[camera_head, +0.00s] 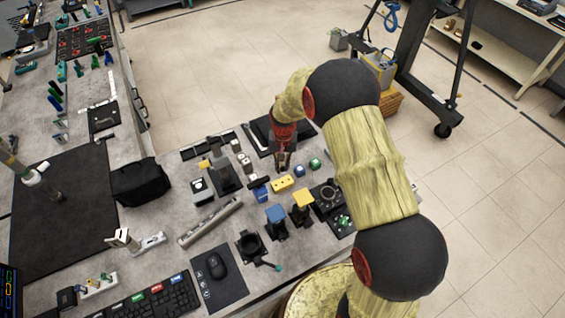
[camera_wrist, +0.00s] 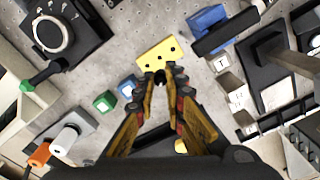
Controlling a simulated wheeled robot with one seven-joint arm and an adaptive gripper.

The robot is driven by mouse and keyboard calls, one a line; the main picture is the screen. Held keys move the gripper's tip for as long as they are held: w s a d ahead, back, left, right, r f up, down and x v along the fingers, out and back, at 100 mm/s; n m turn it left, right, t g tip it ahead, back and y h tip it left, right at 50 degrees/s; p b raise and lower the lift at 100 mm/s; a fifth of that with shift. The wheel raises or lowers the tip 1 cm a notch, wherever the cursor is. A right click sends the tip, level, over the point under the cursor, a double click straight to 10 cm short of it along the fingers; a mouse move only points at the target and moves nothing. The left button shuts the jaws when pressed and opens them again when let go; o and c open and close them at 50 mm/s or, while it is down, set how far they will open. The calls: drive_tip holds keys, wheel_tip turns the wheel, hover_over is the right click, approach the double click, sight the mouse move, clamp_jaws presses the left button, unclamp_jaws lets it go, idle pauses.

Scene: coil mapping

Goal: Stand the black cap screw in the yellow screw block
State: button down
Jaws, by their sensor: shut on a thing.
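The yellow screw block (camera_wrist: 152,50) lies on the grey table, with dark holes in its top. It also shows in the head view (camera_head: 282,184), near the middle of the table. My gripper (camera_wrist: 161,74) is shut on the black cap screw (camera_wrist: 160,78), whose dark round end shows between the fingertips. In the wrist view the fingertips are at the block's near edge; I cannot tell the height gap. In the head view my gripper (camera_head: 283,163) points down just behind the block, and the screw cannot be made out there.
A green cube (camera_wrist: 104,102) and a small blue cube (camera_wrist: 127,87) lie left of my fingers. A blue block (camera_wrist: 207,18) with a black part is at right. White cubes (camera_wrist: 228,82) are beside the right finger. Blue-topped (camera_head: 276,214) and yellow-topped (camera_head: 303,201) stands are in front.

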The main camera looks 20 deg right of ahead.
drive_tip(key=b, duration=0.2)
hover_over(283, 182)
drive_tip(key=shift+a+f, duration=0.1)
drive_tip(key=shift+f, duration=2.05)
drive_tip(key=shift+f, duration=0.1)
drive_tip(key=shift+f+b, duration=0.9)
drive_tip(key=shift+f, duration=0.15)
drive_tip(key=shift+s+f+b, duration=0.1)
drive_tip(key=shift+f+b, duration=0.65)
drive_tip(key=shift+f, duration=0.55)
drive_tip(key=c, duration=1.8)
unclamp_jaws()
drive_tip(key=shift+c, duration=0.2)
drive_tip(key=shift+o, duration=0.4)
wheel_tip(283, 182, up, 12)
